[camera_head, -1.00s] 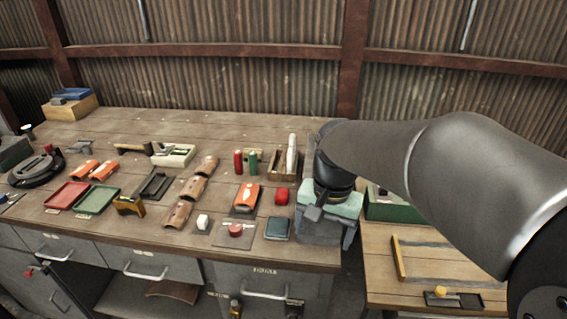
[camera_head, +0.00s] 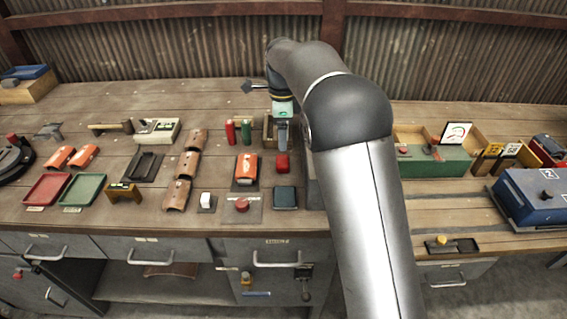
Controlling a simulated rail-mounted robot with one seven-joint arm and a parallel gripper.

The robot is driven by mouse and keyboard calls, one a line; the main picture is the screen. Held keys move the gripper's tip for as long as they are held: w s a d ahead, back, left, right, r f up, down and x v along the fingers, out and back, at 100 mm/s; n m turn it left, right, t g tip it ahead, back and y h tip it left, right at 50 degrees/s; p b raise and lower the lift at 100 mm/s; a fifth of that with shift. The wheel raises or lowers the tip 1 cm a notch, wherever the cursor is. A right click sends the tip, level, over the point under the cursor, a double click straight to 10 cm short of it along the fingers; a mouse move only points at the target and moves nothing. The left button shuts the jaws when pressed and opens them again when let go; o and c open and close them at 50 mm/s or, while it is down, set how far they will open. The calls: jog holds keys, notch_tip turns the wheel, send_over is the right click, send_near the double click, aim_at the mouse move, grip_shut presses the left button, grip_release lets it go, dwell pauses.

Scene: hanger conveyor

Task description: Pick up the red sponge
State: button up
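A small red block (camera_head: 283,163), which looks like the red sponge, lies on the workbench (camera_head: 110,225), just above a dark blue-grey square block (camera_head: 285,197). My gripper (camera_head: 282,146) points down from the end of my arm, a little above the red block in the picture. I cannot tell its height over the bench or whether it touches anything. Its fingers are small and seen nearly in line, so their opening does not show. The red block is in plain view, not between the fingers.
Red and green cylinders (camera_head: 238,130) stand just left of my gripper, and a wooden box (camera_head: 268,130) is right behind it. A round red piece (camera_head: 241,204) sits on a grey plate nearby.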

send_over(283, 160)
notch_tip(283, 160, down, 5)
jog(key=shift+w+f, duration=0.1)
jog(key=shift+f+p, duration=0.9)
jog(key=shift+f, duration=1.8)
jog(key=c, duration=1.1)
